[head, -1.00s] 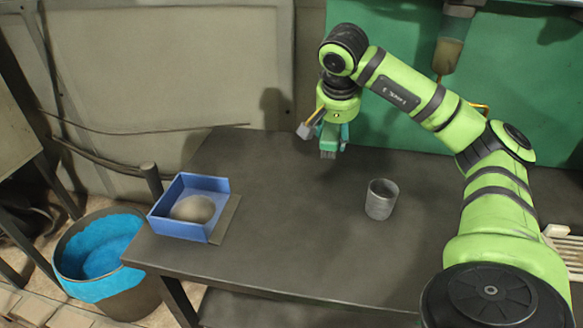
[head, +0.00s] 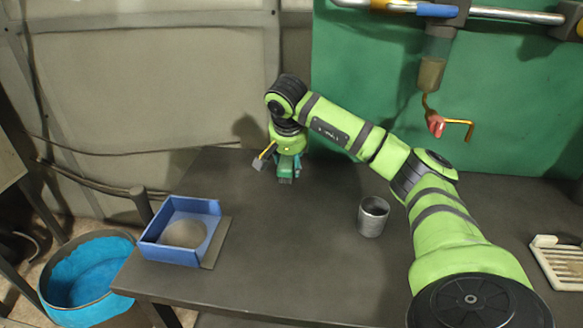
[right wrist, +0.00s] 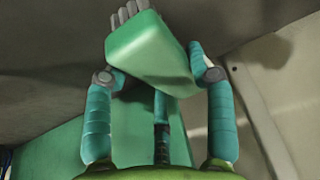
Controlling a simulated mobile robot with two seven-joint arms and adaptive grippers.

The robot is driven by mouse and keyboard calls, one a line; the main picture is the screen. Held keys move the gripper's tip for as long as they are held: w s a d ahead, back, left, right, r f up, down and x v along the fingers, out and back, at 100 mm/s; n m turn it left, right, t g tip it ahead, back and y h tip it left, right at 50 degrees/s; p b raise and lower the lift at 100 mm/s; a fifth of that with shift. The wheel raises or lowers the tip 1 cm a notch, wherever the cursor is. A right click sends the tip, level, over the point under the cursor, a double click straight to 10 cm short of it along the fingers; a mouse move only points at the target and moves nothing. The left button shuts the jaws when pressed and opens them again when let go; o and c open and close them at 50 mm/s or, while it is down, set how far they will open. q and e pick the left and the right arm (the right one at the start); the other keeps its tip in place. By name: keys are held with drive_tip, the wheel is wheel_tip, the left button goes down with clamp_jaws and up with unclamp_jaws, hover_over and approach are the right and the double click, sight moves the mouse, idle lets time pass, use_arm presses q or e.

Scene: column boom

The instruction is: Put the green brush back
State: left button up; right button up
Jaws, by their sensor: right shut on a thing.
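My right gripper (head: 287,164) is shut on the green brush (head: 285,175), above the back left part of the dark table (head: 290,250). In the right wrist view my two teal fingers (right wrist: 158,77) grip the brush's green block (right wrist: 150,48) from both sides. Its grey bristles (right wrist: 130,11) point away from the palm. In the head view the brush is small and partly hidden by the fingers; whether it touches the table I cannot tell. My left gripper is not in view.
A blue open box (head: 170,250) with a beige round patch inside stands at the table's left front. A grey metal cup (head: 373,217) stands at the middle right. A white slatted rack (head: 562,265) lies at the right edge. A blue-lined bin (head: 90,270) stands left. The table between box and cup is clear.

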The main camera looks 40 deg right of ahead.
drive_tip(key=shift+f, duration=1.6)
drive_tip(key=shift+f, duration=0.15)
drive_tip(key=o, duration=1)
drive_tip(key=shift+s+r, duration=0.1)
drive_tip(key=shift+r, duration=0.4)
drive_tip(key=v, duration=1.1)
drive_tip(key=shift+r, duration=0.15)
